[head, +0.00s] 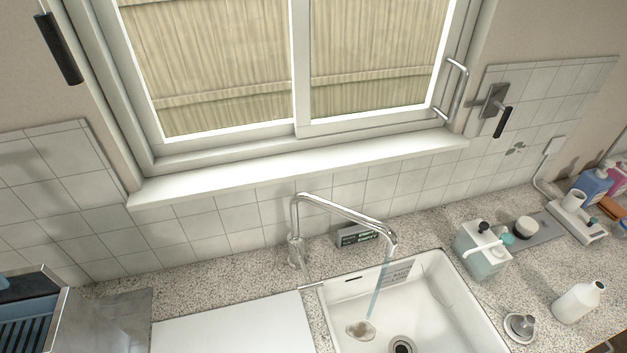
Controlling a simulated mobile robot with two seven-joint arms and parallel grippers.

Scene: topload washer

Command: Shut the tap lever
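The chrome tap (340,208) stands on the counter behind the sink. Its long spout reaches right over the white sink basin (440,300). A bluish stream of water (377,290) runs from the spout end into the basin, with a splash patch at the bottom left of the drain (402,346). The tap's base (295,250) stands left of the basin's back corner. A thin lever-like part seems to show low beside the base, but it is too small to tell its position. Neither of my grippers is in view.
A white board (230,325) lies left of the basin, and a metal rack (50,310) stands further left. A soap dispenser (484,250), a white bottle (578,302) and other bottles stand right. A small dark box (355,236) sits behind the spout, below the window sill (300,165).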

